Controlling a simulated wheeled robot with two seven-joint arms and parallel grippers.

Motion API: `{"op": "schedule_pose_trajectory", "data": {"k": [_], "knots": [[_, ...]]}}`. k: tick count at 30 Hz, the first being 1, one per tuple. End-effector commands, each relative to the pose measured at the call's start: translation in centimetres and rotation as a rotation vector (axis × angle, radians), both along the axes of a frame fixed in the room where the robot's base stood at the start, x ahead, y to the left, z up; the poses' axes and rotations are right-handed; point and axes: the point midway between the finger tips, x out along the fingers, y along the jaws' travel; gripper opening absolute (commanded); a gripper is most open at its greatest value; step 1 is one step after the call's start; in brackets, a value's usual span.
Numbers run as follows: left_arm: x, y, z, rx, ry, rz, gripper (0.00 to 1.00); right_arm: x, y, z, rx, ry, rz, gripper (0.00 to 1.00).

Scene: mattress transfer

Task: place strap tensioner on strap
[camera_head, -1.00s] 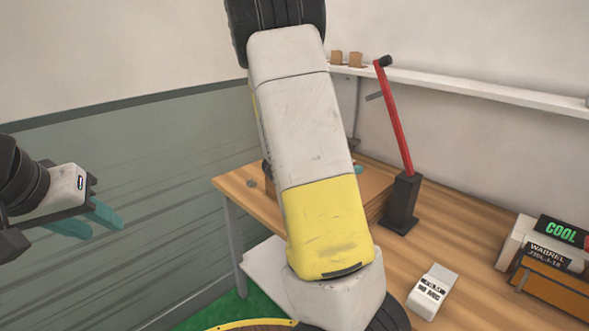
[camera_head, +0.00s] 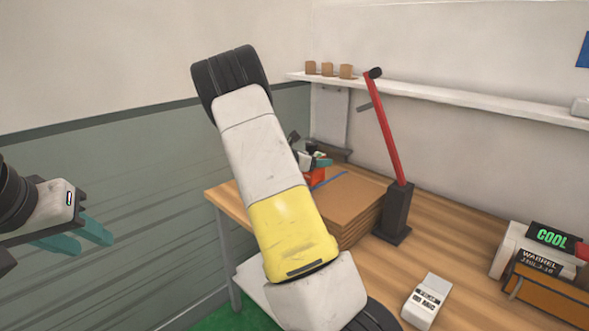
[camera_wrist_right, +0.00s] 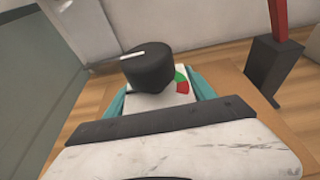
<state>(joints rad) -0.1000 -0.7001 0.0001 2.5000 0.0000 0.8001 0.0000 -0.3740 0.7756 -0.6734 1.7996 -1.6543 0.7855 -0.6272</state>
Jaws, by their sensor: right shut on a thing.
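My right gripper (camera_head: 318,162) is partly hidden behind my own arm in the head view, above the far end of the cardboard stack (camera_head: 350,205). In the right wrist view its teal fingers (camera_wrist_right: 160,98) are shut on a white device with a black round knob (camera_wrist_right: 150,66) and a green and red patch, apparently the strap tensioner. A red part (camera_head: 315,175) shows just below the gripper in the head view. A thin blue line, possibly the strap (camera_head: 328,181), crosses the stack beside it. Contact between them cannot be told. My left gripper (camera_head: 82,234) is open and empty at the left.
The stack lies on a wooden table (camera_head: 455,235). A red lever on a black base (camera_head: 397,212) stands close to its right. A white device (camera_head: 427,300) and a labelled box (camera_head: 545,275) are further right. A wall shelf (camera_head: 440,94) holds small brown blocks (camera_head: 328,69).

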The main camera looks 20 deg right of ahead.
Motion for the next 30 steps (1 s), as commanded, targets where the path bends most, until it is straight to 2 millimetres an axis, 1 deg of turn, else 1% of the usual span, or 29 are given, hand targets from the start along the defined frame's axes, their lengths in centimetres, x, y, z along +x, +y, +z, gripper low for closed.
{"op": "schedule_pose_trajectory", "data": {"k": [1,3,6,18,19,21,22,30], "knots": [[0.0,0.0,0.0,0.0,0.0,0.0,0.36,-0.1,0.0,-0.9,-0.003,0.005,0.0,0.0],[0.0,0.0,0.0,0.0,0.0,0.0,0.36,-0.2,0.0,-2.0,-0.003,0.005,0.0,0.0],[0.0,0.0,0.0,0.0,0.0,0.0,0.36,-0.1,0.0,-3.1,-0.003,0.004,-0.001,0.0],[0.0,0.0,0.0,0.0,0.0,0.0,0.36,-0.1,0.0,-3.6,-0.003,0.001,0.0,0.0],[0.0,0.0,0.0,0.0,0.0,0.0,0.36,-0.2,0.0,-3.7,0.0,0.003,0.0,0.67],[0.0,0.0,0.0,0.0,0.0,0.0,0.36,-0.2,0.0,-3.7,0.0,0.003,0.0,0.81],[0.0,0.0,0.0,0.0,0.0,0.0,0.36,-0.2,0.1,-3.7,0.0,0.003,0.0,0.85],[0.0,0.0,0.0,0.0,0.0,0.0,0.36,-0.2,0.0,-3.7,0.0,0.003,0.0,0.85]]}}
